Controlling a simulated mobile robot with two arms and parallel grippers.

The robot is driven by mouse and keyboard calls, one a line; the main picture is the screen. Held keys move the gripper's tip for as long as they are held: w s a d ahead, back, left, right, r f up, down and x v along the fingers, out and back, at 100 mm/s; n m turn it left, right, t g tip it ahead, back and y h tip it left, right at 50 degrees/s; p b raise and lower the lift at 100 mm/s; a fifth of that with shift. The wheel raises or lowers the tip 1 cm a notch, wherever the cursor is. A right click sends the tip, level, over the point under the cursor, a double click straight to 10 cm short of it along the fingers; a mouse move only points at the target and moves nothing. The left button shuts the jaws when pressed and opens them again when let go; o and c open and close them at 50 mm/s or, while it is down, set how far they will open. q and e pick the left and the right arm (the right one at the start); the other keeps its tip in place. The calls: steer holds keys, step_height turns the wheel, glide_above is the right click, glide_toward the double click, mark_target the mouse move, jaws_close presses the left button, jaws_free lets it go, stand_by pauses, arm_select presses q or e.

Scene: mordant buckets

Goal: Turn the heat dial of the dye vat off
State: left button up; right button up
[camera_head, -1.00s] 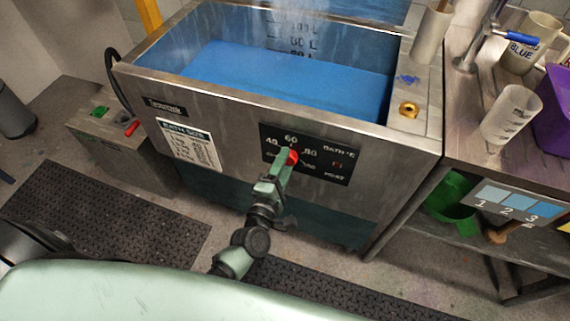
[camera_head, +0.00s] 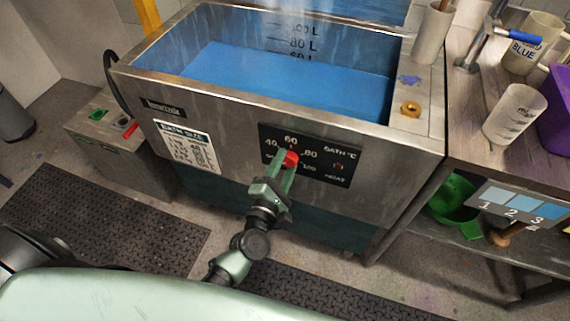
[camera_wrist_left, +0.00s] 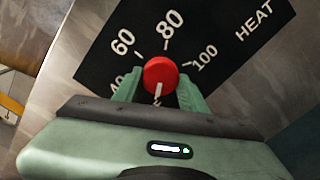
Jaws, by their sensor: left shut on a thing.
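The dye vat (camera_head: 230,105) is a steel tank holding blue liquid. Its black dial panel (camera_head: 345,172) is on the front, with temperature numbers and the word HEAT. The red heat dial (camera_head: 291,158) sits at the middle of the number arc; it also shows in the left wrist view (camera_wrist_left: 160,74). My left gripper (camera_head: 282,160) is shut on the dial, with one green finger on each side of it in the left wrist view (camera_wrist_left: 162,88). A white pointer mark shows on the dial's lower part there. My right gripper is not in view.
A side bench (camera_head: 462,130) at right holds a white beaker (camera_head: 514,116), a mug (camera_head: 532,45) and a purple container. A green bucket (camera_head: 455,203) is on the shelf below. A grey box (camera_head: 100,125) stands left of the vat. Dark mats cover the floor.

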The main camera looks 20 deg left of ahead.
arm_select(q)
steer(key=shift+f, duration=0.1)
steer(key=o, duration=1.3)
steer(key=shift+o, duration=0.2)
steer(key=s+b, duration=0.1)
steer(key=s, duration=0.7)
steer(key=shift+a, duration=0.15)
steer(key=shift+w, duration=0.1)
